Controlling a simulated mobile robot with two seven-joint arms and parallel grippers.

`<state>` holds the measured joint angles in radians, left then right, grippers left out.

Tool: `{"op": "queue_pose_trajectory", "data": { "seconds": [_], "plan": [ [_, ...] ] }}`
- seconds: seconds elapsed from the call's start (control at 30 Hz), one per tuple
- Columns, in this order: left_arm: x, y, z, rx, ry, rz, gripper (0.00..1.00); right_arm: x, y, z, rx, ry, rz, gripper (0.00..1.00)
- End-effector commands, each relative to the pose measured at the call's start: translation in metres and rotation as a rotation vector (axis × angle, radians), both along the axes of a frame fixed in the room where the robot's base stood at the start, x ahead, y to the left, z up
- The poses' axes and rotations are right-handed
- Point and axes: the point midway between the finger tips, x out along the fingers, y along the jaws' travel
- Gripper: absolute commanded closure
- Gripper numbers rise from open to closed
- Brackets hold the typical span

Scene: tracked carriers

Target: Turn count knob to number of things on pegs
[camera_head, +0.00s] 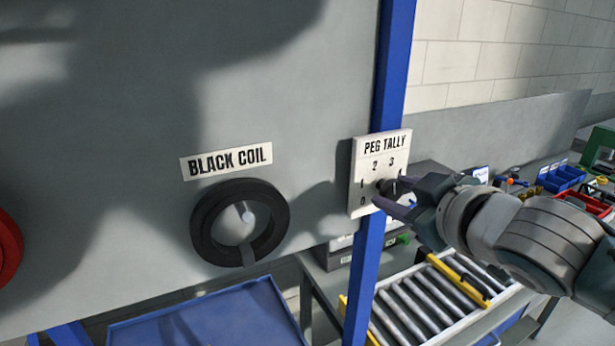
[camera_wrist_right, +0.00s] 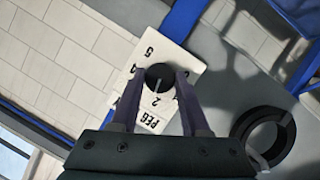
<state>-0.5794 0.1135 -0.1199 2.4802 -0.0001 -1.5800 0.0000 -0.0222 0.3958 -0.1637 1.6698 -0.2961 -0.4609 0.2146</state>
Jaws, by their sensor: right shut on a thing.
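The white PEG TALLY plate (camera_head: 366,172) is fixed to a blue post and carries digits around a dark round knob (camera_head: 386,187). My right gripper (camera_head: 392,194) is shut on the knob, with a finger on either side of it. In the right wrist view, the knob (camera_wrist_right: 160,76) sits between the two fingertips (camera_wrist_right: 157,88). A pale mark shows on it, but I cannot tell surely which digit it indicates. One black coil (camera_head: 204,220) hangs on a peg under the BLACK COIL label (camera_head: 226,161). A red ring (camera_head: 8,247) is cut off at the left edge. My left gripper is not in view.
The grey board (camera_head: 120,120) fills the left side, edged by the blue post (camera_head: 393,60). A blue tray (camera_head: 205,318) lies below it. A roller conveyor (camera_head: 420,305) and a bench with blue bins (camera_head: 562,178) stand to the right, behind my right arm.

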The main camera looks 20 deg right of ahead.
Motion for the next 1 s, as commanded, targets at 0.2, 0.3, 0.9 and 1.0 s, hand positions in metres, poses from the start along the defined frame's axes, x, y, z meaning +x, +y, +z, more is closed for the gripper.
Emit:
{"op": "queue_pose_trajectory", "data": {
  "seconds": [0.2,0.3,0.9,1.0],
  "plan": [
    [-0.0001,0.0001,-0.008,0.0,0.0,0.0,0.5,0.0002,0.0017,-0.0011,-0.121,-0.013,0.001,1.0],
    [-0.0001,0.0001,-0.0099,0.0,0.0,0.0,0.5,0.0002,0.0019,-0.0008,-0.16,-0.016,0.001,1.0],
    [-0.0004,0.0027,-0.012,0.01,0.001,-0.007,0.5,0.0004,0.0016,0.0002,-0.213,-0.02,0.002,1.0],
    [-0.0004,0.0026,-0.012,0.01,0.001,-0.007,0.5,0.0003,0.0015,0.0001,-0.212,-0.02,0.002,0.49]
  ]
}}
